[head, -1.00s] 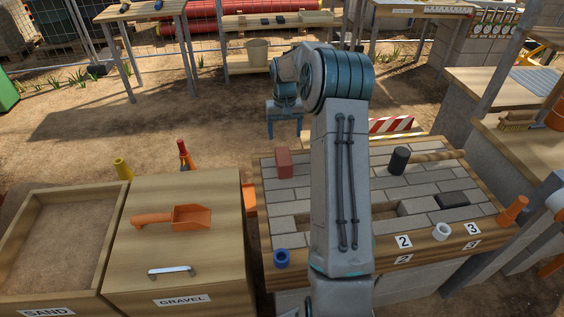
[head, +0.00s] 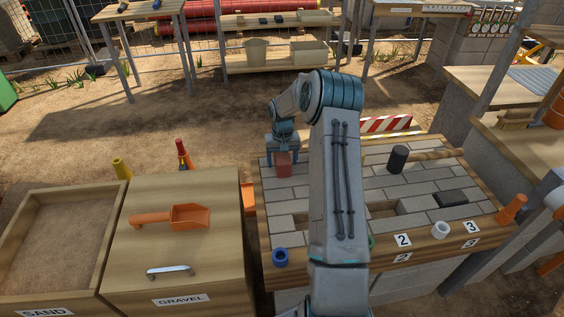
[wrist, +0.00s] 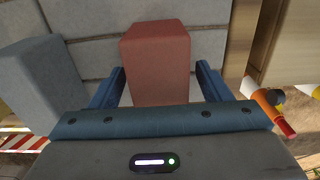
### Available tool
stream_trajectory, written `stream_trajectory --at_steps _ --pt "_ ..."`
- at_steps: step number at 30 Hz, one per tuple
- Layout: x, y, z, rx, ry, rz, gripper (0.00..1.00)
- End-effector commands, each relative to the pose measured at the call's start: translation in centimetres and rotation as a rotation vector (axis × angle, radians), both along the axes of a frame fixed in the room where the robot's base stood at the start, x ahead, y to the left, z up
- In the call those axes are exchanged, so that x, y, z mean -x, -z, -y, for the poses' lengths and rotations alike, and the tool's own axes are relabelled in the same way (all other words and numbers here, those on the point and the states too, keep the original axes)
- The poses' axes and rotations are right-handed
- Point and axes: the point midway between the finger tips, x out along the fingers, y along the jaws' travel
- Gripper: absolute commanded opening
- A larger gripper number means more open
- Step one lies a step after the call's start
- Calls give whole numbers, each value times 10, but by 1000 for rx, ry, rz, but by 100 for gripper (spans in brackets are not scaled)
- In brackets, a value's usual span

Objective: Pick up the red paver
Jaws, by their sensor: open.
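The red paver (head: 283,164) stands on the paved bench top (head: 290,195) near its far left corner. In the wrist view the red paver (wrist: 158,62) lies between the two blue fingers of my gripper (wrist: 158,84). The fingers are open, one on each side, with a visible gap to the paver's sides. In the head view my gripper (head: 282,148) is low at the paver, on its far side; the fingertips are partly hidden there.
A grey block (wrist: 38,80) stands left of the paver in the wrist view. A black-headed mallet (head: 398,160), a dark paver (head: 451,199), a blue ring (head: 280,257) and a white ring (head: 440,230) are on the bench. The gravel box (head: 225,240) stands left of it.

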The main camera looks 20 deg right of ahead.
Motion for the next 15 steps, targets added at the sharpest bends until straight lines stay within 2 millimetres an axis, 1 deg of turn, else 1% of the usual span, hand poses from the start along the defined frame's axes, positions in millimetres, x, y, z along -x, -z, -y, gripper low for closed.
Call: stream_trajectory --at_steps 2,7,8,9,11,12,14,15 --pt "0 5 0 -1 1 0 71" --pt "0 5 0 -1 1 1 71" --pt "0 5 0 0 1 1 65" --pt "0 5 0 0 1 1 54" --pt "0 5 0 0 1 1 38" --pt "0 5 0 0 1 1 26" --pt "0 5 0 0 1 1 10" --pt "-1 3 0 1 1 4 4"
